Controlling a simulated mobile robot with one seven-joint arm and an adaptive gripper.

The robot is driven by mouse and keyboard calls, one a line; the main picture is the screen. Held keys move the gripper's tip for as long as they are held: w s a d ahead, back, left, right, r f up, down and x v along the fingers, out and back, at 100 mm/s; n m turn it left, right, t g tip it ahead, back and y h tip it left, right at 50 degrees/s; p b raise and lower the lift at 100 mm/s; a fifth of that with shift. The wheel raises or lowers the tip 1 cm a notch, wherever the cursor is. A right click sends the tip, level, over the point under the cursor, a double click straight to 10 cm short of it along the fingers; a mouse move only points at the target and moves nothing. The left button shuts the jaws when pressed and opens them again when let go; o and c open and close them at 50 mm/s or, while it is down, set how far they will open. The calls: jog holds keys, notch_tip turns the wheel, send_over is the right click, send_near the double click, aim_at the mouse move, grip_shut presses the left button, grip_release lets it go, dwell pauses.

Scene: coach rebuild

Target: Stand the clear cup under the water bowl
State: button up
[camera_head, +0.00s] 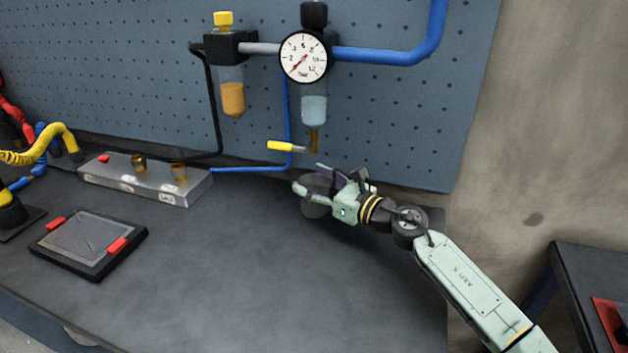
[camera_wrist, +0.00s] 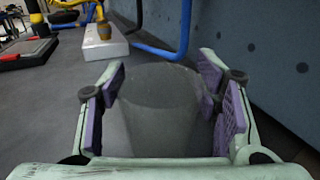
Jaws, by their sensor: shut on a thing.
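The clear cup (camera_head: 314,209) is a smoky, see-through vessel, upright between the fingers of my gripper (camera_head: 309,180). In the wrist view the cup (camera_wrist: 158,115) fills the space between the purple pads of my gripper (camera_wrist: 163,78), which is shut on it. The water bowl (camera_head: 314,109) is a clear bowl with pale blue liquid, hung below the gauge on the pegboard. A brass drain (camera_head: 314,140) points down from it. In the head view the cup appears below this drain, near the bench surface. I cannot tell whether it touches the bench or is exactly in line.
A yellow-handled lever (camera_head: 281,146) sticks out left beside the drain. An amber bowl (camera_head: 233,99) hangs further left. A metal block (camera_head: 146,179) with brass fittings and a black tray (camera_head: 88,244) stand on the bench at left. The bench middle (camera_head: 240,270) is clear.

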jog(key=shift+f, duration=0.15)
jog(key=o, duration=1.3)
jog(key=shift+r, duration=0.2)
jog(key=b+v, duration=0.4)
jog(key=v, duration=0.6)
jog(key=shift+s+d+f+b, duration=0.15)
jog(key=shift+s+d+b, duration=0.1)
jog(key=shift+b, duration=0.15)
jog(key=shift+s+d, duration=0.45)
jog(key=shift+d, duration=0.05)
